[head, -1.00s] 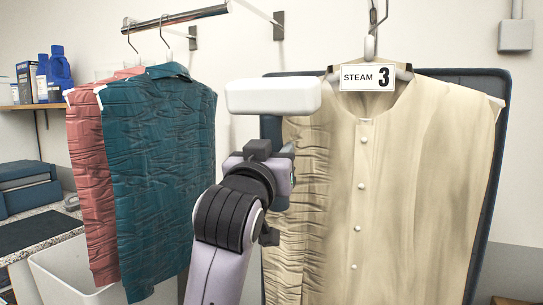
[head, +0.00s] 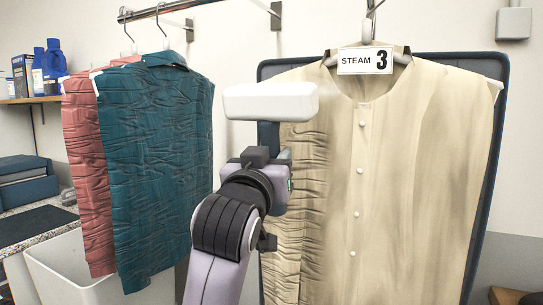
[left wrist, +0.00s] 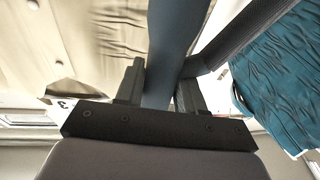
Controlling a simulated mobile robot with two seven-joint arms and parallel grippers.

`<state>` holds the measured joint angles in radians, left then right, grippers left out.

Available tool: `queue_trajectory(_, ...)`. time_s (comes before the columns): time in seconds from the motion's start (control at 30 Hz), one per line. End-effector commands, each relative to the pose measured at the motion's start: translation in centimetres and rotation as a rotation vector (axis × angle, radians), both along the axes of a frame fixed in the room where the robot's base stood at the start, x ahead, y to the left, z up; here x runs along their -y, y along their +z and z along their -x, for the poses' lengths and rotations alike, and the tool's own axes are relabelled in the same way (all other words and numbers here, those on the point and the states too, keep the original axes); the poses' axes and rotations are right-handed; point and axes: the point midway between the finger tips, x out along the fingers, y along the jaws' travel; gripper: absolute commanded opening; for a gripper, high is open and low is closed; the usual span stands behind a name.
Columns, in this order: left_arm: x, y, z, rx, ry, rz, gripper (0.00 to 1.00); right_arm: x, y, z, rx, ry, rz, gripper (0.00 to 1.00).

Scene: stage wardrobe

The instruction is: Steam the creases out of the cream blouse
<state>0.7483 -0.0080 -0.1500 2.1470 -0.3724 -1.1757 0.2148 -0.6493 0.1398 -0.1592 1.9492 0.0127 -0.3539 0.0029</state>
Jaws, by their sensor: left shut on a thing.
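The cream blouse (head: 410,170) hangs upright on a hanger under a "STEAM 3" tag (head: 365,60), against a dark blue padded board (head: 484,235). Its left strip is densely creased; the middle and right look mostly smooth. My left gripper (head: 275,162) is shut on the steamer's blue-grey handle, which shows between the fingers in the left wrist view (left wrist: 175,40). The white steamer head (head: 270,101) is level with the blouse's upper left, its right end overlapping the creased strip. I cannot tell whether it touches the cloth. My arm hides part of the lower left edge.
Creased teal (head: 160,170) and pink (head: 88,190) garments hang from a rail (head: 160,11) at left. A white bin (head: 75,275) stands below them. A shelf (head: 30,100) with blue bottles is at far left. In the left wrist view a dark ribbed hose (left wrist: 245,35) runs beside the handle.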

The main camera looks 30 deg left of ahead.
Motion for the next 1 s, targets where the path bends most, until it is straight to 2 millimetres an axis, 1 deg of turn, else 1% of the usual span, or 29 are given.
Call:
queue_trajectory(0.03,0.0,-0.4,0.1,0.004,0.000,0.000,0.00,0.0,-0.4,0.0,0.000,0.000,0.000,0.43)
queue_trajectory(0.2,0.0,-1.2,0.1,0.004,0.000,0.000,0.00,0.0,-0.9,0.0,0.000,0.000,0.000,0.43)
queue_trajectory(0.47,0.0,-1.7,0.1,0.005,0.000,0.000,0.00,0.0,-1.2,0.0,0.000,0.000,0.000,0.43)
queue_trajectory(1.0,0.0,-4.6,0.1,0.004,0.000,0.000,0.00,0.0,-3.2,0.0,0.000,0.000,0.000,0.43)
